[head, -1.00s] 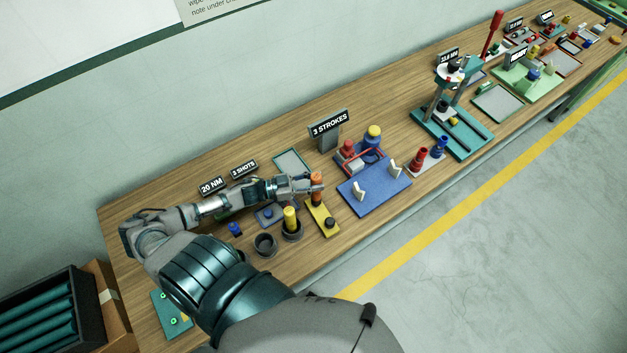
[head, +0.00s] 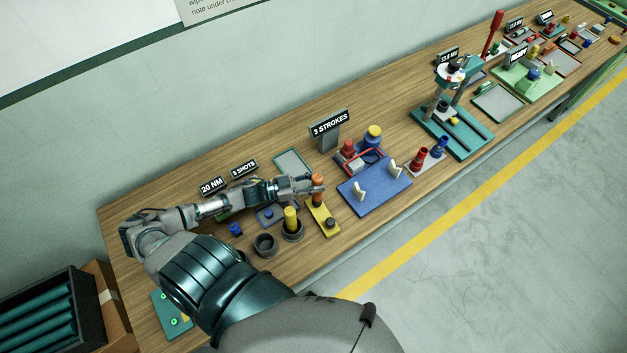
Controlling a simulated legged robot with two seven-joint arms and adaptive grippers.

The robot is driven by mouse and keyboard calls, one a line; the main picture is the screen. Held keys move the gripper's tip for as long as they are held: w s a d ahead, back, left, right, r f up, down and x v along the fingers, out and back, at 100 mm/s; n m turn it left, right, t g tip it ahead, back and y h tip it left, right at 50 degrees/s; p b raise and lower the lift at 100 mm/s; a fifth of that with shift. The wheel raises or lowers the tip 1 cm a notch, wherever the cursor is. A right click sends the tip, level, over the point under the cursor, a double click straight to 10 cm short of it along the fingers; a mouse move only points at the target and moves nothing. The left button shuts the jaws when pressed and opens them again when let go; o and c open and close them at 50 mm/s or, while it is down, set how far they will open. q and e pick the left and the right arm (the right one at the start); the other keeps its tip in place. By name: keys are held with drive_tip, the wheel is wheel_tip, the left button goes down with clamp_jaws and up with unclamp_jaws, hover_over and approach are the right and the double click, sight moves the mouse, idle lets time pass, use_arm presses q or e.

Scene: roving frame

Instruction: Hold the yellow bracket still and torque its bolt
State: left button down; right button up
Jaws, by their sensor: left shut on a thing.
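The yellow bracket (head: 319,216) lies on the wooden bench, a narrow plate with an orange upright post (head: 317,181) at its far end. A dark bolt head (head: 330,224) shows at its near end. My left gripper (head: 313,188) reaches in from the left and is shut on the orange post; the fingers are small and partly hidden. A yellow-handled tool (head: 291,217) stands in a dark cup (head: 292,234) just left of the bracket. My right gripper is not in view.
An empty dark cup (head: 265,245) and a small blue part (head: 235,229) stand left of the bracket. A blue board (head: 374,190) with white pegs lies close on its right. A "3 STROKES" sign (head: 329,124) stands behind. A teal press (head: 455,133) is farther right.

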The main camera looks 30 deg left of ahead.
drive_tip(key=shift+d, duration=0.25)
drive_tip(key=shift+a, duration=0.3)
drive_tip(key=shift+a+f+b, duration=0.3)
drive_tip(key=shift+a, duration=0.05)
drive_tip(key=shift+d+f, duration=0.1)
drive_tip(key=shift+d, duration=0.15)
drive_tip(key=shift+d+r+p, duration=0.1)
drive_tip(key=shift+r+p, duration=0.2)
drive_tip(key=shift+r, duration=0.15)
